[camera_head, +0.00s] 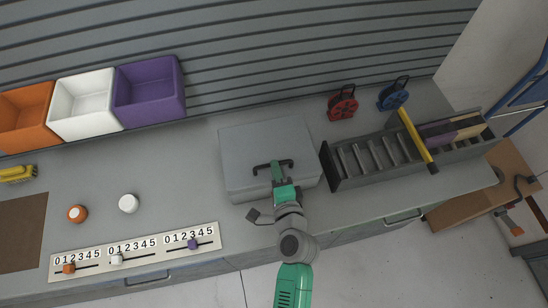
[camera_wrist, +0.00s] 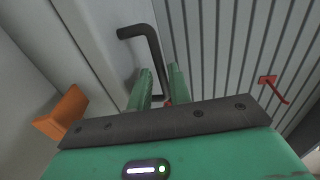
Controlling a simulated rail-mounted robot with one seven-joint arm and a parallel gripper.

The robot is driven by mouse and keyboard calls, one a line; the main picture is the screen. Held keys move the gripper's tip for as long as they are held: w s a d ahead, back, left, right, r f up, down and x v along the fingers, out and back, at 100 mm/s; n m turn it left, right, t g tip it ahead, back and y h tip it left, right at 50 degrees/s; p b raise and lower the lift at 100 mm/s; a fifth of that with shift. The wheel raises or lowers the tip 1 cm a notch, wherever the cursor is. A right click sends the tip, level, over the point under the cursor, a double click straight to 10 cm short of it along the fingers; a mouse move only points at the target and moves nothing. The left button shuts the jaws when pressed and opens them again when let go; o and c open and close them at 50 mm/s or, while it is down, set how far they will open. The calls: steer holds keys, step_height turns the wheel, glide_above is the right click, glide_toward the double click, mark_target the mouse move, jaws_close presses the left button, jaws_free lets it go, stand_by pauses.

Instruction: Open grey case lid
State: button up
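The grey case (camera_head: 255,140) lies on the worktop with its lid shut. A black bar handle (camera_head: 262,166) is on it and shows large in the wrist view (camera_wrist: 150,48). My gripper (camera_head: 277,178) is at the handle, over the front part of the case. In the wrist view its two green fingers (camera_wrist: 160,82) stand either side of the handle bar, with a narrow gap still showing beside the bar. Whether either finger touches the bar is hard to see. My gripper and arm hide part of the handle and of the case front.
A dark slotted rack (camera_head: 372,160) with a yellow bar (camera_head: 416,142) stands close right of the case. Red (camera_head: 342,105) and blue (camera_head: 393,97) reels stand behind it. Orange, white and purple bins (camera_head: 150,95) are back left. A slider panel (camera_head: 135,252) lies front left.

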mark_target(268, 148)
steer(key=x, duration=0.4)
steer(key=shift+w+a, duration=0.1)
steer(key=shift+w, duration=0.3)
jaws_close()
